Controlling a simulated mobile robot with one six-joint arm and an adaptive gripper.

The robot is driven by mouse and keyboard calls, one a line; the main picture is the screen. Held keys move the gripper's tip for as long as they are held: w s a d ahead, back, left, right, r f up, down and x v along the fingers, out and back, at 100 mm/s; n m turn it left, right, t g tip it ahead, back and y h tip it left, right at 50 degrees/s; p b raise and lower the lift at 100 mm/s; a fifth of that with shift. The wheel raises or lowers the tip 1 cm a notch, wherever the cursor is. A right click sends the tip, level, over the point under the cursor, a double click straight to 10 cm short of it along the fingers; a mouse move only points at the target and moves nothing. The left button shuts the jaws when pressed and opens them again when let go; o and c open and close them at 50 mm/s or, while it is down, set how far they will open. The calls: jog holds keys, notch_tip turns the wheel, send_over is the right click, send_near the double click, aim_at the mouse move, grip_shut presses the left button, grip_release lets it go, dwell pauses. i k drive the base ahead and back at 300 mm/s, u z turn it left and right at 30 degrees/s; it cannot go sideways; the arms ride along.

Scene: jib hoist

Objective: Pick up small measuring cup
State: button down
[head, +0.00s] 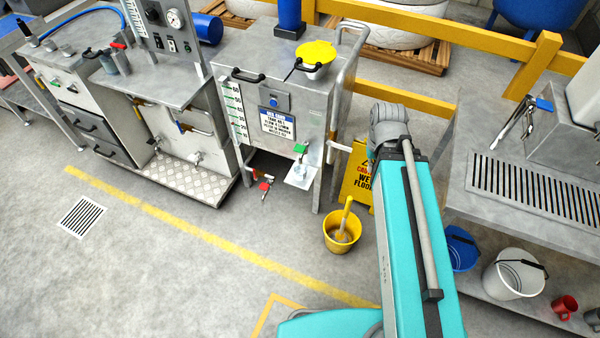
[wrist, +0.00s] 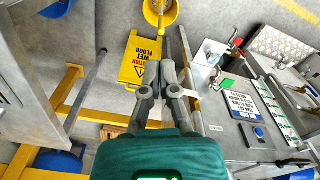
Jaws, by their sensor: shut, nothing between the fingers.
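A small clear cup (head: 301,171), which looks like the measuring cup, stands on a little white shelf (head: 297,182) under the green-handled tap (head: 300,149) of the steel tank. In the wrist view the shelf (wrist: 200,78) lies right of my fingers, and the cup on it is hard to make out. My gripper (wrist: 159,78) is shut and empty, pointing toward the yellow floor sign, apart from the shelf. In the head view my arm hides the gripper.
A yellow wet-floor sign (head: 357,184) and a yellow bucket (head: 342,232) stand on the floor right of the tank (head: 255,110). A bent steel pipe (head: 347,80) runs down the tank's right side. A steel bench (head: 500,165) with a grate is at right. Floor in front is clear.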

aim_at(301, 175)
jog(key=u, duration=0.7)
jog(key=k, duration=0.5)
jog(key=u, duration=0.35)
